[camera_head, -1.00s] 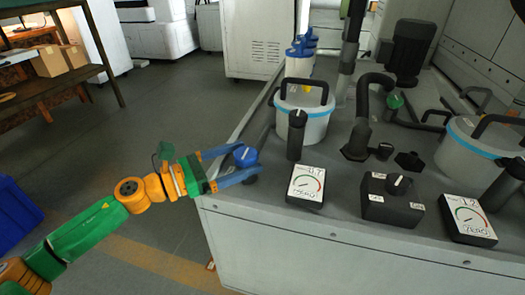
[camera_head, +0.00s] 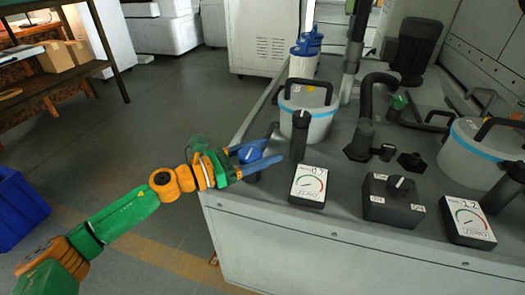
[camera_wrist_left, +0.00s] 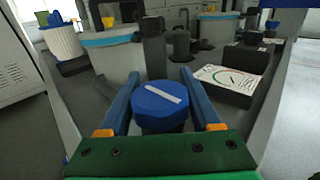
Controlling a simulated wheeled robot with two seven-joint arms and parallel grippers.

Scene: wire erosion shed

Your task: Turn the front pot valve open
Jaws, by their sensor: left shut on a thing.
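The valve is a round blue knob (camera_head: 249,153) with a white bar on top, at the machine top's front left corner. My left gripper (camera_head: 277,143) reaches in from the left, with one blue finger on each side of the knob. It is shut on the knob. In the left wrist view the knob (camera_wrist_left: 160,106) sits between the two fingers (camera_wrist_left: 161,73), and its white bar runs slantwise, from upper left to lower right. The front pot (camera_head: 307,112), white with a blue band, stands behind it. My right gripper is not in view.
A dark post (camera_head: 299,135) and a white-faced gauge (camera_head: 309,186) stand right of the knob. A black box with a rotary switch (camera_head: 393,201), a second gauge (camera_head: 468,219) and another pot (camera_head: 466,155) are further right. Floor left of the machine is open.

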